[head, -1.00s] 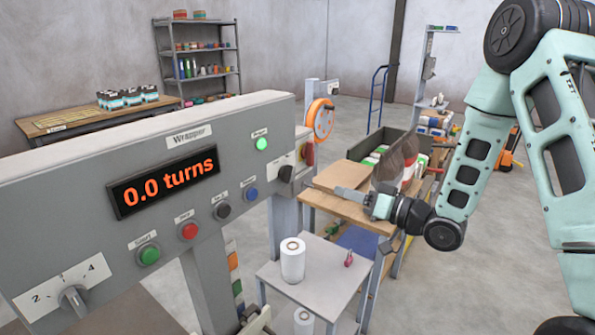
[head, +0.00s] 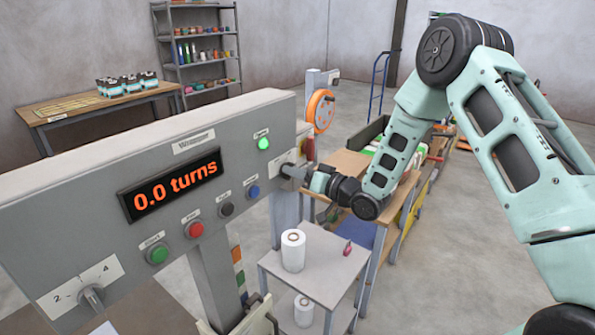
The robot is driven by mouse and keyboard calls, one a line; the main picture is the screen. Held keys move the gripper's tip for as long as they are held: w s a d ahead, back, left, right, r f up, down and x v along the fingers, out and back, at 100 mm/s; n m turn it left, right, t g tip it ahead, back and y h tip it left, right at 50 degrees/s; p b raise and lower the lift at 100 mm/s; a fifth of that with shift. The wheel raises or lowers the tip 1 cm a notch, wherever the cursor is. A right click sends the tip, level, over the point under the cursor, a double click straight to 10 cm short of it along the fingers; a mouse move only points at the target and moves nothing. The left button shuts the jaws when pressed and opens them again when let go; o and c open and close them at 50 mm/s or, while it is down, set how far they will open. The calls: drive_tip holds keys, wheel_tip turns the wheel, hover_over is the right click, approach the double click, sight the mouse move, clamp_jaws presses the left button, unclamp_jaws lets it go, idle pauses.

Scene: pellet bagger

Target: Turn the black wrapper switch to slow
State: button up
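The wrapper panel (head: 120,190) is a long grey box with an orange display reading 0.0 turns. The black switch (head: 287,168) is on a white plate at the panel's right end, largely covered by my gripper, so its setting cannot be read. My gripper (head: 298,172) is at the switch, its fingertips touching or very close to it. Whether the fingers are closed around the switch cannot be told at this size.
A green lamp (head: 263,143), blue button (head: 253,192), black button (head: 226,209), red button (head: 194,229) and green button (head: 157,254) line the panel. A grey dial (head: 92,296) is at lower left. A small table (head: 320,265) with white rolls stands below my gripper.

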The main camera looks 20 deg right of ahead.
clamp_jaws()
drive_tip(key=shift+f+b, duration=0.1)
drive_tip(key=shift+b, duration=0.2)
drive_tip(key=n+b, duration=0.6)
drive_tip(key=b, duration=0.2)
drive_tip(key=n+b, duration=0.6)
drive_tip(key=b, duration=0.3)
drive_tip(key=shift+s+a+b, duration=0.2)
drive_tip(key=shift+b, duration=0.1)
